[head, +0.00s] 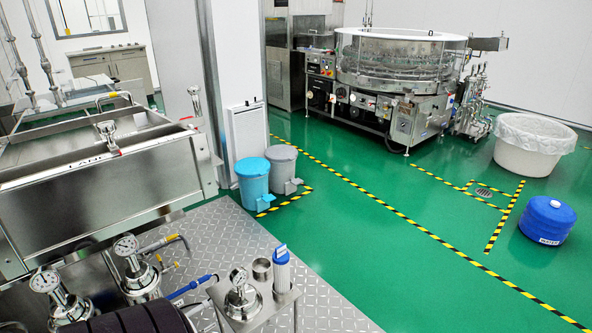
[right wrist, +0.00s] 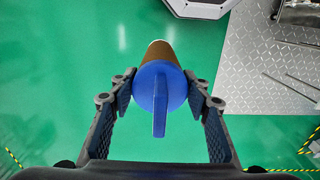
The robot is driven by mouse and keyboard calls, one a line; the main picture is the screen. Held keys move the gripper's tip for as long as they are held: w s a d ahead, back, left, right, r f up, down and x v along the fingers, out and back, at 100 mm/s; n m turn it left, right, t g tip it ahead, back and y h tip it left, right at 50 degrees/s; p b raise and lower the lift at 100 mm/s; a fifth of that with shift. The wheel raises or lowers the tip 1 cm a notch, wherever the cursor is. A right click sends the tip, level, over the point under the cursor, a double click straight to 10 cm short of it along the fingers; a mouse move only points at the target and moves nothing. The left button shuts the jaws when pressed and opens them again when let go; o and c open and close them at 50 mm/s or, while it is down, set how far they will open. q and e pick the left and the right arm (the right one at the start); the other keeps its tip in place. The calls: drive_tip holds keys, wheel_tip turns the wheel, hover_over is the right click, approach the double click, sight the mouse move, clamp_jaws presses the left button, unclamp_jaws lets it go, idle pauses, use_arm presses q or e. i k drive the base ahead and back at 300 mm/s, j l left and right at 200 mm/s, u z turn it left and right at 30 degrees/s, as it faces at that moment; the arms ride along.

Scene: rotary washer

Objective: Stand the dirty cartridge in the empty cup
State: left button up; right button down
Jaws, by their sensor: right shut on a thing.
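My right gripper (right wrist: 159,88) is shut on the dirty cartridge (right wrist: 160,55) in the right wrist view. The cartridge has a brown body and a blue cap with a raised fin, and the fingers sit on either side of the cap. Its far end points away from the camera over green floor. In the head view, the empty cup (head: 262,269) is a short open steel cylinder on a small steel stand (head: 270,309). A white cartridge with a blue cap (head: 282,270) stands upright just right of it. My right gripper is outside the head view. My left gripper is in neither view.
A pressure gauge housing (head: 242,298) stands on the same stand, left of the cup, with a blue-handled hose beside it. A diamond-plate platform (head: 215,235) lies under the stand. Blue and grey bins (head: 254,182) stand behind. Green floor to the right is largely open.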

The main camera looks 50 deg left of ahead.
sight(261, 269)
drive_tip(key=i+u, duration=0.3)
drive_tip(key=i, duration=0.2)
drive_tip(key=i+l+u, duration=0.15)
drive_tip(key=i+u, duration=0.2)
drive_tip(key=i+l+u, duration=0.3)
drive_tip(key=i, duration=0.3)
drive_tip(key=i+u, duration=0.2)
drive_tip(key=u, duration=0.25)
drive_tip(key=i+l+u, duration=0.1)
drive_tip(key=u, duration=0.3)
drive_tip(key=i+l+u, duration=0.15)
drive_tip(key=u, duration=0.3)
drive_tip(key=i+l+u, duration=0.2)
drive_tip(key=u, duration=0.25)
drive_tip(key=i+l+u, duration=0.15)
drive_tip(key=u, duration=0.25)
drive_tip(key=i+l+u, duration=0.15)
drive_tip(key=u, duration=0.3)
drive_tip(key=i+l+u, duration=0.1)
drive_tip(key=l+u, duration=0.15)
drive_tip(key=u, duration=0.15)
drive_tip(key=l+u, duration=0.25)
drive_tip(key=u, duration=0.2)
drive_tip(key=i+l+u, duration=0.2)
drive_tip(key=l+u, duration=0.15)
drive_tip(key=l, duration=0.2)
drive_tip(key=k, duration=0.05)
